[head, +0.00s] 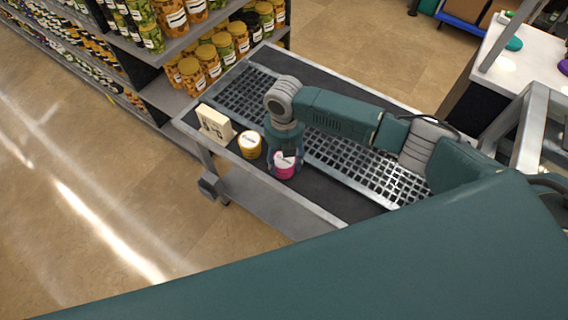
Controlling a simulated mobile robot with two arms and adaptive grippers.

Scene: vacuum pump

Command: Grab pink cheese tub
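The pink cheese tub (285,171), with a whitish lid, is on the dark strip along the front edge of a cart-like counter. My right gripper (284,160) points down over it, with its fingers on either side of the tub. I cannot tell whether the fingers touch it or whether it is lifted. My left gripper is not in view.
Shelves of jars (205,60) stand at the back left. The strip right of the pink tub looks clear.

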